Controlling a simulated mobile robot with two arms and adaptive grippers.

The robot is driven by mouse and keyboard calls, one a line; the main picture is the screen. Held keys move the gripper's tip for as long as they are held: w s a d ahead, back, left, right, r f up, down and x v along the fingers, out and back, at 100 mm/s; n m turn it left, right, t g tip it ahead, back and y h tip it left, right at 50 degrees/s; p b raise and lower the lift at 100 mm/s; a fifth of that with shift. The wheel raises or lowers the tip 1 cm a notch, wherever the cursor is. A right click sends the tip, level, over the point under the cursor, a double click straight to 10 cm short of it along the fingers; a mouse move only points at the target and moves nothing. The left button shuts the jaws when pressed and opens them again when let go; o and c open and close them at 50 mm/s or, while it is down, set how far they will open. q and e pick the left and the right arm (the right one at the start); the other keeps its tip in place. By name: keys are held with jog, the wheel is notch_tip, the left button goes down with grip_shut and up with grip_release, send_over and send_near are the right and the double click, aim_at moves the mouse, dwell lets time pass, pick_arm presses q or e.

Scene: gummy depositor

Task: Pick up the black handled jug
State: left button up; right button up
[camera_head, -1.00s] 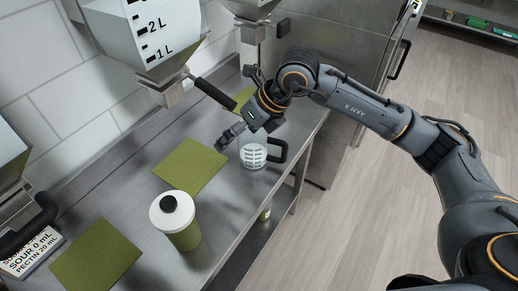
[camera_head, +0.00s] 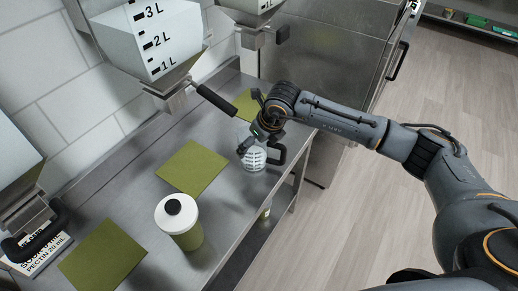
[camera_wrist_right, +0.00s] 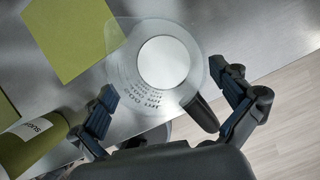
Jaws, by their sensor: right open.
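The clear jug (camera_head: 253,160) with dark measuring marks and a black handle (camera_head: 277,154) stands upright on the steel counter near its front edge. In the right wrist view, the jug (camera_wrist_right: 133,52) shows from above as a clear round rim with a pale round bottom, its black handle (camera_wrist_right: 202,113) pointing to the lower right. My right gripper (camera_head: 257,140) is above the jug, partly covering it. In the wrist view its open fingers (camera_wrist_right: 166,82) lie on either side of the jug and handle; whether they touch is unclear. My left gripper is out of view.
A white-lidded green bottle (camera_head: 180,220) stands nearer on the counter (camera_head: 225,205). Green mats (camera_head: 192,168) lie flat there. Hoppers with volume marks (camera_head: 150,40) hang above, one with a black lever (camera_head: 216,98). The counter's front edge is close beside the jug.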

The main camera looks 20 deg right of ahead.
jog(key=x, duration=0.3)
jog(key=shift+w+f+p, duration=0.1)
jog(key=shift+f+p, duration=0.05)
jog(key=shift+p, duration=0.25)
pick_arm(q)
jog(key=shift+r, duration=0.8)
pick_arm(e)
jog(key=shift+c, duration=0.2)
jog(key=c, duration=1.2)
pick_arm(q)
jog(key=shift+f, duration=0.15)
pick_arm(e)
jog(key=shift+o, duration=0.2)
